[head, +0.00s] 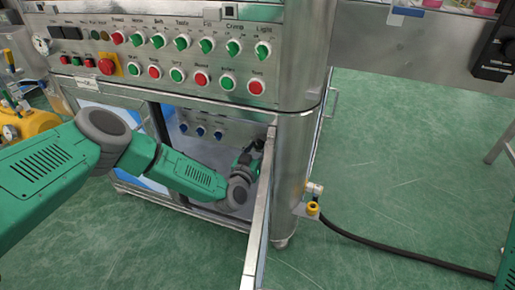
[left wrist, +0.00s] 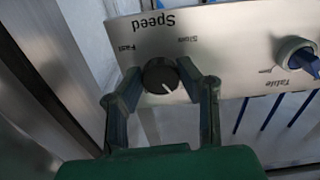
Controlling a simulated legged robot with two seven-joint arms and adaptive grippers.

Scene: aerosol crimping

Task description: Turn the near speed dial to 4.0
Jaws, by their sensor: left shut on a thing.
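The speed dial (left wrist: 161,76) is a round black knob with a white pointer line, on a steel panel marked "Speed", with "Fast" and "Slow" beside it, all upside down in the left wrist view. My left gripper (left wrist: 160,82) has one finger on each side of the dial and is shut on it. The pointer line aims toward the lower right in that view; I cannot read any numbers. In the head view my left gripper (head: 250,158) reaches into the open lower bay of the cabinet, and the dial there is hidden. My right gripper is out of view.
An open cabinet door (head: 258,215) stands edge-on just right of my left gripper. Above is a control panel (head: 190,60) with green switches, red buttons and a red emergency stop (head: 108,65). A blue-handled valve (left wrist: 296,50) marked "Table" sits beside the dial. Blue knobs (head: 200,131) show inside the bay.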

